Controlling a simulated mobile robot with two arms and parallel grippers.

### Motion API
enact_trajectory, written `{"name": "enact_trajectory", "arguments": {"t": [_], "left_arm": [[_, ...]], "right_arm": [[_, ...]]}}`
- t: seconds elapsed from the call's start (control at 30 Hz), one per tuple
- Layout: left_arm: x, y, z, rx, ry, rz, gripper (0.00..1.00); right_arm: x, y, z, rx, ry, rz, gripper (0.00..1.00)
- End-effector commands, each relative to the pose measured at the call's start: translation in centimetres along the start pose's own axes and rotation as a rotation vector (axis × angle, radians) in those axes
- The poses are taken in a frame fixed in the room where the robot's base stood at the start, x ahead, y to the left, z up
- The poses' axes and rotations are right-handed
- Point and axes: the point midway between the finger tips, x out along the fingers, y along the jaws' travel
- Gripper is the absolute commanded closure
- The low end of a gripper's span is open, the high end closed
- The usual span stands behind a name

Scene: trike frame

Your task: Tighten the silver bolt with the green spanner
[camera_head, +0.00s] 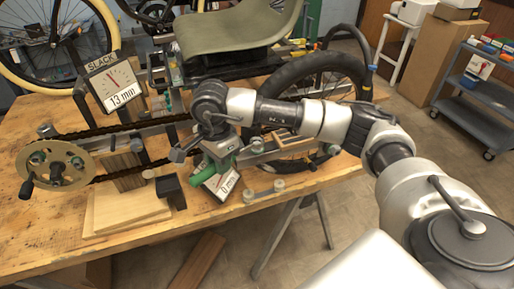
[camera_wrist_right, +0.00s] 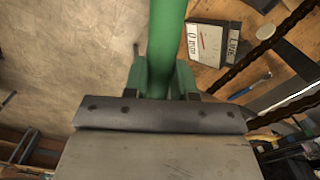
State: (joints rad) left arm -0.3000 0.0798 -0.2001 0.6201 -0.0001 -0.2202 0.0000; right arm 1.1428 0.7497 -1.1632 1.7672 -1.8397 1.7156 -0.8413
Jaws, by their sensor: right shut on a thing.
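My right gripper (camera_head: 222,160) hangs above the front of the workbench, beside the frame. It is shut on the green spanner (camera_head: 224,163), of which only a small green part shows in the head view. In the right wrist view the spanner's green shaft (camera_wrist_right: 168,38) stands between the fingers of my right gripper (camera_wrist_right: 165,82) and runs out past the top edge. The spanner's working end is out of view there. I cannot pick out the silver bolt with certainty; the gripper and arm cover part of the frame. My left gripper is not in view.
A wooden workbench (camera_head: 60,215) carries the trike frame, chain, crank wheel (camera_head: 55,165) and a black-tyred wheel (camera_head: 335,68). A "SLACK" dial (camera_head: 112,82) reads 13 mm. Another dial (camera_head: 214,187), reading 0 mm, sits close below the gripper. A grey cart (camera_head: 470,95) stands right.

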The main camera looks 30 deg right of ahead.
Motion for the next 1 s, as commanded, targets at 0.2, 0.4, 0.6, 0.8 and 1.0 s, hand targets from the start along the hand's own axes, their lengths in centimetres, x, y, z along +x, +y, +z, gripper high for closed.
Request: {"name": "enact_trajectory", "arguments": {"t": [0.2, 0.4, 0.6, 0.8, 1.0], "left_arm": [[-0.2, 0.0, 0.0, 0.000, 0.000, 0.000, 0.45], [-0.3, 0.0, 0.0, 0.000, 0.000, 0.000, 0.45], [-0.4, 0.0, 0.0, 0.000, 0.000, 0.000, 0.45], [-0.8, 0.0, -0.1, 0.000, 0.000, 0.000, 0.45], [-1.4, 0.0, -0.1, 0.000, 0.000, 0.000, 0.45]], "right_arm": [[-0.8, 0.0, 0.0, 0.000, 0.000, -0.002, 1.00], [-1.4, 0.0, 0.0, 0.000, 0.001, -0.002, 1.00], [-1.7, 0.0, 0.0, 0.000, 0.001, -0.002, 1.00], [-2.8, 0.0, 0.1, 0.000, 0.000, -0.003, 1.00], [-4.4, 0.0, 0.1, 0.000, 0.000, -0.003, 1.00]]}}
